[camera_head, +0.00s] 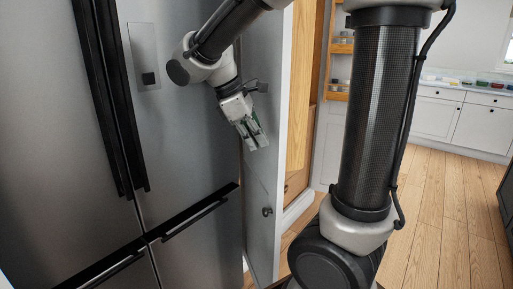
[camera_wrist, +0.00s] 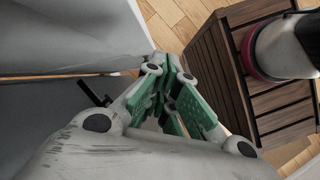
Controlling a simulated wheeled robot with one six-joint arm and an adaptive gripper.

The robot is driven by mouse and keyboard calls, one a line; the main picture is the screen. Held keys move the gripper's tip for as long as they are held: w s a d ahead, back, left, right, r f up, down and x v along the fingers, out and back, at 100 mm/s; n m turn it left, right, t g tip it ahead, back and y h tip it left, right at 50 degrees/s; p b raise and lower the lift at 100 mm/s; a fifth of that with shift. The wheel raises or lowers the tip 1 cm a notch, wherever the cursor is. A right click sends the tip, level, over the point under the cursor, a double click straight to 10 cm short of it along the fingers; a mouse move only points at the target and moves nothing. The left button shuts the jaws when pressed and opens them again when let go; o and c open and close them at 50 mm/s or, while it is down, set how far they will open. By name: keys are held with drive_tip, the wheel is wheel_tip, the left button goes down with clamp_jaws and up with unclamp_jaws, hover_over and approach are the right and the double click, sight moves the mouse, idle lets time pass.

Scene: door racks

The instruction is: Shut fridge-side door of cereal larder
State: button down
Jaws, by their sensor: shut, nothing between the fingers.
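The cereal larder's fridge-side door (camera_head: 268,165) stands open as a tall pale panel beside the fridge, with a small dark knob (camera_head: 267,211) low on its face. My gripper (camera_head: 257,140) is shut and empty. It is on the fridge side of the door, at the door's face, pointing down and to the right. I cannot tell whether it touches the panel. In the wrist view the green-padded fingers (camera_wrist: 170,85) are close together with nothing between them. Pale grey panels fill the left of that view, and a dark handle (camera_wrist: 92,93) sticks out beside the fingers.
The steel fridge (camera_head: 185,130) with long black handles stands close on the left. The larder's wooden interior (camera_head: 300,90) shows right of the door, with small door racks (camera_head: 342,47) beyond. White cabinets (camera_head: 450,118) stand at the back right. Wooden floor (camera_head: 440,220) is clear.

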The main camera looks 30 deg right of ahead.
drive_tip(key=w+a+r+n+h, duration=0.2)
drive_tip(key=w+n+h, duration=0.2)
drive_tip(key=w+n, duration=0.15)
approach(273, 155)
drive_tip(key=x, duration=0.4)
drive_tip(key=shift+d+f, duration=0.2)
